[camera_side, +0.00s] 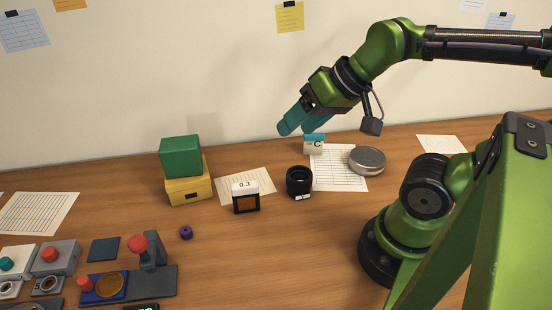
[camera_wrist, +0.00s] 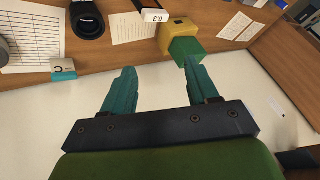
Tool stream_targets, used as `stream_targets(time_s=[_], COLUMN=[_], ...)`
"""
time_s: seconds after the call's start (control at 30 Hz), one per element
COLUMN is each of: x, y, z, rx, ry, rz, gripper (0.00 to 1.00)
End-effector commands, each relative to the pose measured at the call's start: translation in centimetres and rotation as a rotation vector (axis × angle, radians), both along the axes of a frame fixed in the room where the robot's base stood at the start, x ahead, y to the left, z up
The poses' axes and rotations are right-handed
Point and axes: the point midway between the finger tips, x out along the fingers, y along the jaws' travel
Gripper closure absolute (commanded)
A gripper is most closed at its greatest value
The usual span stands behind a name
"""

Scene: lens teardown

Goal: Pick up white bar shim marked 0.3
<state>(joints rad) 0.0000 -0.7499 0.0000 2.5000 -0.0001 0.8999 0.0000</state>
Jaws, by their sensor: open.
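The white bar shim marked 0.3 (camera_side: 245,187) sits at the top of a small dark block with a brown front (camera_side: 246,205), near the middle of the table. In the wrist view the shim (camera_wrist: 155,16) shows at the top edge with its number upside down. My gripper (camera_side: 301,127) is raised near the back wall, above and to the right of the shim and well apart from it. In the wrist view its two teal fingers (camera_wrist: 158,70) are spread with nothing between them.
A green box (camera_side: 180,157) on a yellow box (camera_side: 188,188) stands left of the shim. A black lens (camera_side: 299,181), a teal-and-white block marked C (camera_side: 314,146) and a round metal tin (camera_side: 367,160) stand to its right.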

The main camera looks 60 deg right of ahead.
Motion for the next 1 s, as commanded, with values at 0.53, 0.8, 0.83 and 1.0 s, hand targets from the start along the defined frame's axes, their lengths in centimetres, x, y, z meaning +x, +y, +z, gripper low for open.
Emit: stream_targets(time_s=[0.53, 0.8, 0.83, 1.0], x=[2.2, 6.1, 6.4, 7.2], y=[-0.3, -0.3, -0.2, 0.0], z=[-2.7, -5.9, -6.1, -5.9], rx=[-0.024, -0.239, -0.261, -0.361], ry=[0.138, 0.181, 0.17, 0.094], rz=[0.063, 0.646, 0.705, 0.954], gripper=[0.47, 0.47, 0.47, 0.47])
